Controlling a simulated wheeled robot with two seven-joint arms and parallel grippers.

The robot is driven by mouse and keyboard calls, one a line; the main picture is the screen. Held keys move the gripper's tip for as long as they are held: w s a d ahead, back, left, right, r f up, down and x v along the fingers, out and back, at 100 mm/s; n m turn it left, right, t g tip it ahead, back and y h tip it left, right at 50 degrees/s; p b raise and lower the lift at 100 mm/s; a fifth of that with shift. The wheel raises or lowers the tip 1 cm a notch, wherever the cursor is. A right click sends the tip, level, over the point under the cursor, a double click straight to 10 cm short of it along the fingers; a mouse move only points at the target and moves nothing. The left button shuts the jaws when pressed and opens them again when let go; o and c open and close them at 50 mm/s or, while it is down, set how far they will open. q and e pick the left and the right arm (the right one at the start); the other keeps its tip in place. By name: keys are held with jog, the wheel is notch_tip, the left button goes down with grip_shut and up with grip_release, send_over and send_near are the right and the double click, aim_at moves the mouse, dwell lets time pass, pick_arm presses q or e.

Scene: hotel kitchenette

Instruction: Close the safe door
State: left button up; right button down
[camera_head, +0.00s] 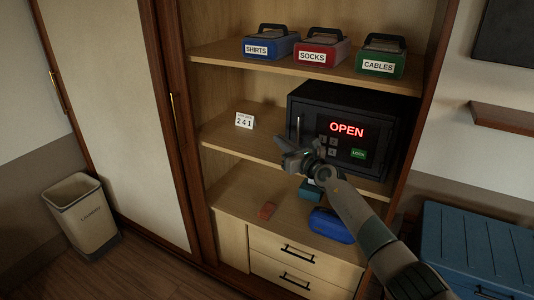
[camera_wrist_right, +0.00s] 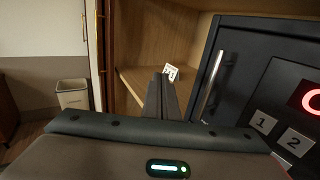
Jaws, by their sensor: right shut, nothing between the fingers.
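The black safe (camera_head: 312,92) stands on the middle shelf of the open wardrobe. Its door (camera_head: 378,138) looks flush with the body or nearly so; I cannot tell if a small gap is left. The display (camera_head: 347,129) reads OPEN in red, with a green LOCK button (camera_head: 358,154) below right. The upright handle (camera_head: 298,128) is at the door's left; it also shows in the right wrist view (camera_wrist_right: 215,85). My right gripper (camera_head: 281,143) is shut and empty before the door's lower left, hiding part of the keypad. Its closed fingers (camera_wrist_right: 162,92) point left of the handle. My left gripper is out of view.
A card reading 241 (camera_head: 244,122) stands left of the safe. Labelled boxes (camera_head: 320,53) are on the shelf above. A blue chest (camera_head: 475,245) stands right, a laundry bin (camera_head: 85,220) left.

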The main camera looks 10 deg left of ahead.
pick_arm(q)
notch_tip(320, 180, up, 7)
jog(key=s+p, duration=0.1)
jog(key=p, duration=0.5)
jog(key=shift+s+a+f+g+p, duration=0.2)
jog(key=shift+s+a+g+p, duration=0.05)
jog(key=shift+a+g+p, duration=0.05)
pick_arm(e)
jog(key=s+a, duration=0.2)
jog(key=s, duration=0.6)
jog(key=shift+s+a, duration=0.25)
jog(key=shift+a, duration=0.15)
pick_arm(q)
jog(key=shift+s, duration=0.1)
